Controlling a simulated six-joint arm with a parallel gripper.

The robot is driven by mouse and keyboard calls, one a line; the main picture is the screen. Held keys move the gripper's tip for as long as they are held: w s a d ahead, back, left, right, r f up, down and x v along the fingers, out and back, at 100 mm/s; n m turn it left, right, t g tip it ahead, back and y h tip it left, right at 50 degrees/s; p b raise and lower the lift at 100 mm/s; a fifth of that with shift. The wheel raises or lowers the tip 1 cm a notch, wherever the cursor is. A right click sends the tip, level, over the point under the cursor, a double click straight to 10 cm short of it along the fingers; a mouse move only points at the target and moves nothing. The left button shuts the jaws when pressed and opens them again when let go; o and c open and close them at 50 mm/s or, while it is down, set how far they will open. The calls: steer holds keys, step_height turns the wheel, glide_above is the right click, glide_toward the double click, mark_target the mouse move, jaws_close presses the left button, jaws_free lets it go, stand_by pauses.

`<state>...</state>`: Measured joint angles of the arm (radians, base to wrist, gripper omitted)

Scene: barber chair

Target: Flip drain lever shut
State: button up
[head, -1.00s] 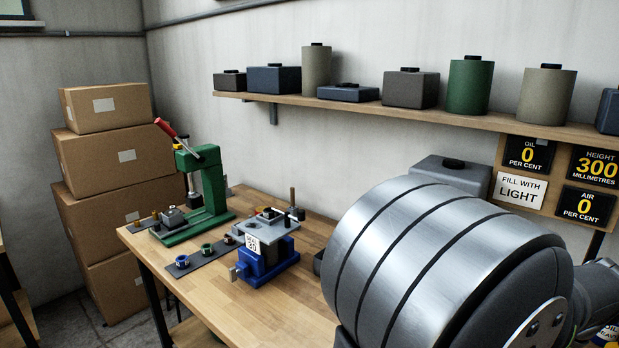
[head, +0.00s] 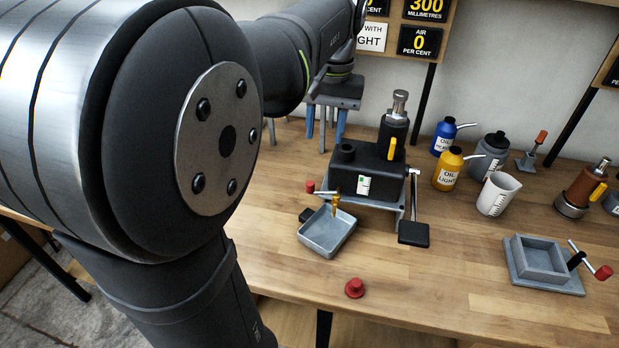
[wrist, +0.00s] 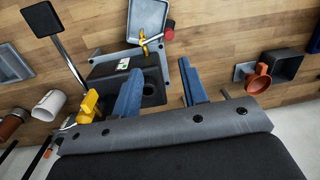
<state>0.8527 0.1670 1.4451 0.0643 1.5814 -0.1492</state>
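A dark box-shaped pump unit (head: 366,172) stands on the bench, with a brass drain tap (head: 336,203) at its front left. A thin drain lever with a red knob (head: 310,186) points left from the tap. In the wrist view the red knob (wrist: 170,24) and brass tap (wrist: 148,42) lie at the top, beyond the unit's dark top (wrist: 150,85). My gripper (head: 325,140) is behind and left of the unit, pointing down. In the wrist view its two blue fingers (wrist: 160,85) are apart, with nothing held between them.
A grey tray (head: 327,232) sits below the tap. A black cylinder with a yellow lever (head: 393,149) rises from the unit, and a pedal arm (head: 413,232) sits at its right. Oil cans (head: 447,168) and a measuring jug (head: 497,194) stand right. The front bench has free room around a red knob (head: 354,288).

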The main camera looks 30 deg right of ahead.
mark_target(310, 183)
step_height(310, 183, up, 3)
steer(key=w+a+n+h, duration=0.1)
steer(key=w+a+n, duration=0.1)
steer(key=n, duration=0.2)
step_height(310, 183, down, 17)
steer(key=shift+f, duration=0.1)
